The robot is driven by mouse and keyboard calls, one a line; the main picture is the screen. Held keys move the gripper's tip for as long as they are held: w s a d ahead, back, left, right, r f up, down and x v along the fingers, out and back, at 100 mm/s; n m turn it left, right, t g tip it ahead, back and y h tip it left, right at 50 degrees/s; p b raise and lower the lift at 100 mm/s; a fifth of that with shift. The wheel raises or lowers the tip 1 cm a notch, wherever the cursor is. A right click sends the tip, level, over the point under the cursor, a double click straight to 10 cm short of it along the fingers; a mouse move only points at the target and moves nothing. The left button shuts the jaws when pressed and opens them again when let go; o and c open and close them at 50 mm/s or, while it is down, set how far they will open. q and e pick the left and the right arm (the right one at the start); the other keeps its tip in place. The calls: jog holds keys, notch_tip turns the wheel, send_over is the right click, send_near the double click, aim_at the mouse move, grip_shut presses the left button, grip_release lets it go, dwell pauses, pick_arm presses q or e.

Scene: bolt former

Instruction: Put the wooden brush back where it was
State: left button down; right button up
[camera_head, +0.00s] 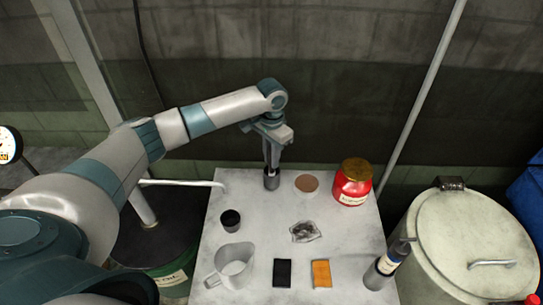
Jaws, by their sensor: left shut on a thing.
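My left gripper (271,165) points down at the back of the grey table (255,210). It is shut on a small dark cylindrical thing (271,181), which is at or just above the tabletop; I cannot tell if it touches. I cannot make out whether this thing is the wooden brush, as the fingers hide its upper part. An orange-brown block (321,273) lies flat at the front of the table beside a black block (282,273). My right gripper is out of view.
A brown disc (306,183) and red jar (352,186) stand right of the gripper. A lidded drum (470,245) is at right.

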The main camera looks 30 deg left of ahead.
pick_arm(q)
jog(key=shift+f, duration=0.1)
jog(key=c, duration=1.7)
grip_release()
jog(key=shift+o, duration=0.3)
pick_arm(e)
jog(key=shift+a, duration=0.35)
